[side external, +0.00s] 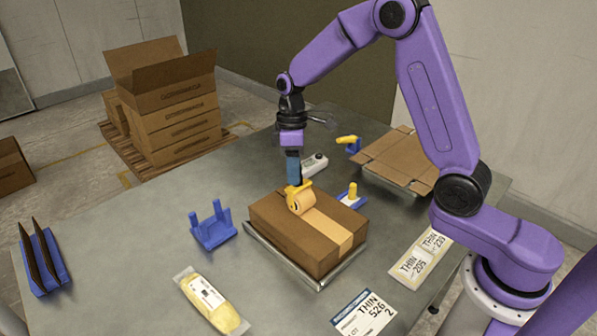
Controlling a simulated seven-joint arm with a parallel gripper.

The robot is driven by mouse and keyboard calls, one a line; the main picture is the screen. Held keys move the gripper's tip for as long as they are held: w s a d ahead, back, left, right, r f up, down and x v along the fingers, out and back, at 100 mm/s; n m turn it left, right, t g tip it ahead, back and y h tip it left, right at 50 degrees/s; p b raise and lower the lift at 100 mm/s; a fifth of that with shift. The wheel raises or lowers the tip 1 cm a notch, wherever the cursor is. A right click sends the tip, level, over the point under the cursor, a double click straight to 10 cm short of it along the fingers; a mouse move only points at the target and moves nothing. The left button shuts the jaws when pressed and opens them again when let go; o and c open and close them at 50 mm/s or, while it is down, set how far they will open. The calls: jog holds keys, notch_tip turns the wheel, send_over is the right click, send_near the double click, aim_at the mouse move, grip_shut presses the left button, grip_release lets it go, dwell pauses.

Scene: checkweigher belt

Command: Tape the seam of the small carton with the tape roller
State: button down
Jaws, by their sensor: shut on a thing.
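The small carton (285,240) is a closed brown box sitting on a metal tray (309,283) in the middle of the table. A strip of lighter tape (329,229) runs over part of its top and down its near right side. The yellow tape roller (300,197) with its tan roll is at the carton's top, near the far end of the strip. My gripper (294,181) is above the carton, pointing down, shut on the tape roller. The fingers are small in view, and I cannot tell exactly whether the roller touches the carton.
A blue cradle (212,228) stands left of the carton, and a blue holder with a yellow peg (352,194) stands behind it. A yellow bag (211,301), labels (364,314) and a flat cardboard piece (398,156) lie around.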

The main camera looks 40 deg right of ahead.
jog(key=shift+w, duration=2.2)
jog(key=shift+w+f, duration=0.1)
jog(key=shift+w, duration=1.35)
notch_tip(320, 180, up, 7)
